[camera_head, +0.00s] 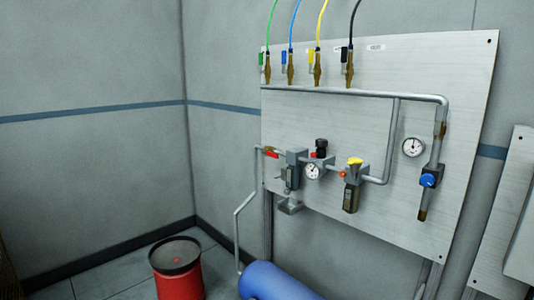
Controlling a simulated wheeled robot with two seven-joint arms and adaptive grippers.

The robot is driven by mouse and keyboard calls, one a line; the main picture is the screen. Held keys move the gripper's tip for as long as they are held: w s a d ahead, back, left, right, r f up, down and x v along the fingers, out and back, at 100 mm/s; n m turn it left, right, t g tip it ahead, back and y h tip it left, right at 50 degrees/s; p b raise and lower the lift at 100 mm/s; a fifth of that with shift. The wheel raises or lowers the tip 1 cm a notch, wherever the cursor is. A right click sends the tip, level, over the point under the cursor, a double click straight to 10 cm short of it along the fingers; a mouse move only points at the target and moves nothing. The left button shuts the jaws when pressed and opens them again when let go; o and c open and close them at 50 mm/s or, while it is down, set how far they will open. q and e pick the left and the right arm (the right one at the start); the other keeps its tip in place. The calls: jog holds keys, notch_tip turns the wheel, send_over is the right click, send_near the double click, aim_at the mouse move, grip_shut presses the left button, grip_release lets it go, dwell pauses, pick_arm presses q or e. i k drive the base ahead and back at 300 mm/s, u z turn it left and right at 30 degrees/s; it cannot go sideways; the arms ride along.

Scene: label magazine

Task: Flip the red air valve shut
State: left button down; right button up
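The red air valve (271,154) is a small red lever at the left end of the horizontal pipe run, low on the left side of the metal wall panel (330,115). The lever appears to lie roughly in line with the pipe, but it is too small to tell its exact angle. Neither my left nor my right gripper shows in the head view.
Right of the valve are a filter unit (293,172), a gauge (312,171), a yellow-topped unit (353,186) and a blue knob (428,180). Several coloured hoses enter above. A blue tank (275,283) and red bin (178,272) stand below.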

aim_at(269, 155)
jog(key=u, duration=0.6)
jog(key=i, duration=2)
jog(key=z, duration=1.25)
jog(key=i, duration=0.7)
jog(key=z, duration=0.7)
